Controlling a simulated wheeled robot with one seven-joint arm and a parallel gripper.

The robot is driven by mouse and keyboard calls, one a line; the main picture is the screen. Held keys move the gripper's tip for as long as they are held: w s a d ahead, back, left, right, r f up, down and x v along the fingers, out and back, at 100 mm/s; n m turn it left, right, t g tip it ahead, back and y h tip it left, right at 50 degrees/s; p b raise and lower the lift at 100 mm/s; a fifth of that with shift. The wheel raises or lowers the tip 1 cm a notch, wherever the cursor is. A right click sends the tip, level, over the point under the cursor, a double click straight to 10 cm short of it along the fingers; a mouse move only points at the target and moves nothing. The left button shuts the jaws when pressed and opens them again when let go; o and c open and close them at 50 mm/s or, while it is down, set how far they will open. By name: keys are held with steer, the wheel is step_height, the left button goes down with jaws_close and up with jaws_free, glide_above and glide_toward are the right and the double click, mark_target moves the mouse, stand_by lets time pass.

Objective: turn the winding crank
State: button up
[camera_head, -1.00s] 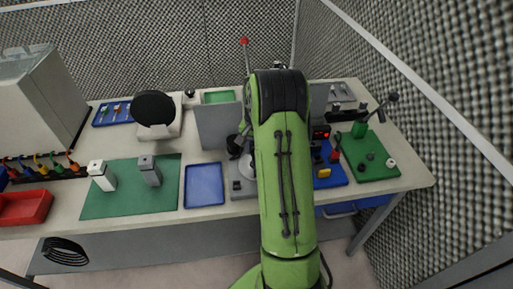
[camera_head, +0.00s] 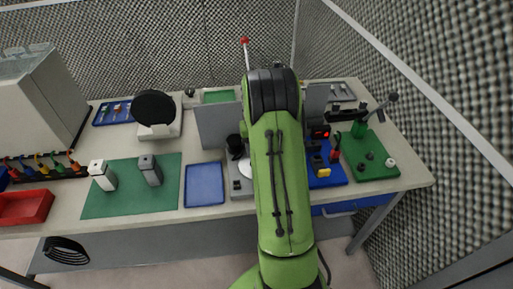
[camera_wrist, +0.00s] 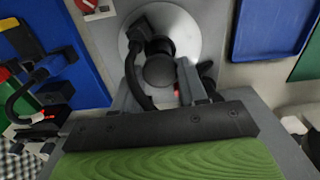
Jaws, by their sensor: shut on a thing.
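The winding crank shows in the wrist view as a pale round disc (camera_wrist: 188,38) with a black arm and a dark round knob (camera_wrist: 159,70) in front of it. My gripper (camera_wrist: 160,82) has its fingers on either side of the knob and is shut on it. In the head view, the disc (camera_head: 246,168) shows only partly at the left edge of my green arm. My gripper is hidden behind the arm there. How far the crank is turned cannot be told.
A blue tray (camera_head: 204,185) lies left of the crank. A blue board (camera_head: 327,178) and a green board (camera_head: 372,170) with fittings lie to its right. A grey upright panel (camera_head: 216,126) stands behind. Foam walls enclose the table's back and right.

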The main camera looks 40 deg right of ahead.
steer(key=shift+n, duration=5)
steer(key=shift+n+b, duration=0.65)
steer(key=shift+n, duration=1.75)
steer(key=shift+n+b, duration=0.7)
steer(key=shift+n, duration=1.7)
steer(key=shift+n+b, duration=0.95)
steer(key=shift+n, duration=1.15)
steer(key=shift+n+b, duration=1.3)
steer(key=shift+n, duration=0.9)
steer(key=shift+f+n+b, duration=0.1)
steer(key=shift+n+b, duration=1.4)
steer(key=shift+n, duration=0.6)
steer(key=shift+n+b, duration=1.1)
steer(key=shift+n, duration=0.8)
steer(key=shift+n, duration=0.4)
